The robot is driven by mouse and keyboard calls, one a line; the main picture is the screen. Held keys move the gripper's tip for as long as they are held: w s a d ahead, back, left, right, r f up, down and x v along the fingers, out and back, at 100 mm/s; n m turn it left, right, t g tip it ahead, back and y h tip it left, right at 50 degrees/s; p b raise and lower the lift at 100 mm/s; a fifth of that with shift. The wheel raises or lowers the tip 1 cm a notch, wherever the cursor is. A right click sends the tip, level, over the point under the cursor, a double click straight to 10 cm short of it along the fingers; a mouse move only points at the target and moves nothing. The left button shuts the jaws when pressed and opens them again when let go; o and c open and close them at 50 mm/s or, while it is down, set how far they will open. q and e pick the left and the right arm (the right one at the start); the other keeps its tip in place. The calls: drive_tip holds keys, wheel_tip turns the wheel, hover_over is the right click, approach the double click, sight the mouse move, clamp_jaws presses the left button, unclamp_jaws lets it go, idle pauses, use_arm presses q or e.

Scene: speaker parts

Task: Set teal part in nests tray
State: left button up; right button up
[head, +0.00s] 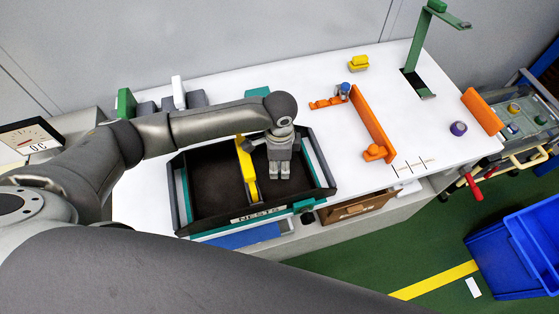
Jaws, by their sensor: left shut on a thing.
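The nests tray (190,229) is a black, open box with teal edges and a "NESTS" label on its front, at the table's front edge. A yellow upright piece (246,168) stands inside it, left of my gripper. My left gripper (279,176) points down over the right half of the tray, beside the yellow piece. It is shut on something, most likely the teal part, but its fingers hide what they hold. I cannot tell whether that touches the tray floor. A teal piece (257,91) shows on the table behind my left arm. My right gripper is out of view.
Green and grey blocks (126,103) stand at the back left. An orange bar (373,125), a yellow block (358,62), a purple roll (458,128) and a green stand (420,45) are to the right. The white table's middle right is mostly clear.

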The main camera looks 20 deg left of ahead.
use_arm(q)
drive_tip(key=o, duration=1.3)
wheel_tip(320, 180, up, 12)
drive_tip(key=shift+s+f, duration=0.1)
